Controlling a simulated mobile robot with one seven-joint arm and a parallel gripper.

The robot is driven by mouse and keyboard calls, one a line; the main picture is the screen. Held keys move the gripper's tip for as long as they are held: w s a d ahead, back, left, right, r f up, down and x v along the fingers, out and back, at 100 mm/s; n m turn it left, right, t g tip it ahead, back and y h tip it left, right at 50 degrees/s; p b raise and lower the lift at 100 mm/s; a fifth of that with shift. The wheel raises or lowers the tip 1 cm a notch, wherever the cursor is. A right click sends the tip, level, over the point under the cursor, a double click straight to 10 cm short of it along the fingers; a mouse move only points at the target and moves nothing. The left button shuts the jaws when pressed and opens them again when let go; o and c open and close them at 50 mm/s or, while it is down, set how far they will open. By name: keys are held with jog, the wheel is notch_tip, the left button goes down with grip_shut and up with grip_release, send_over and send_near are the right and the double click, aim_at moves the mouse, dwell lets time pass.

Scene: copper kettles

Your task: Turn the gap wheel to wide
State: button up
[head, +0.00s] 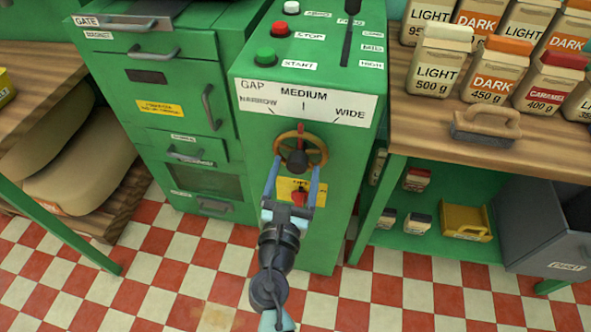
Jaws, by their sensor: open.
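The gap wheel (321,147) is a brass-coloured handwheel with a dark knob (297,160) low on its rim, on the front of a green machine. Its red pointer (302,132) points up toward MEDIUM on the white gap scale (305,103). The scale reads NARROW at left and WIDE at right. My gripper (295,168) is open, its two blue fingers pointing up at the wheel. The knob shows between the fingertips; I cannot tell whether they touch it. The fingers cover parts of the wheel's lower rim.
A yellow plate with a red switch (299,197) sits just below the wheel, partly behind my gripper. Green START (266,55) and red STOP (279,29) buttons are on top. A wooden counter (423,135) with bags stands right. Checkered floor in front is open.

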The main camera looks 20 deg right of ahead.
jog(key=shift+w+d, duration=0.1)
jog(key=shift+w, duration=0.05)
grip_shut()
dwell(0.4)
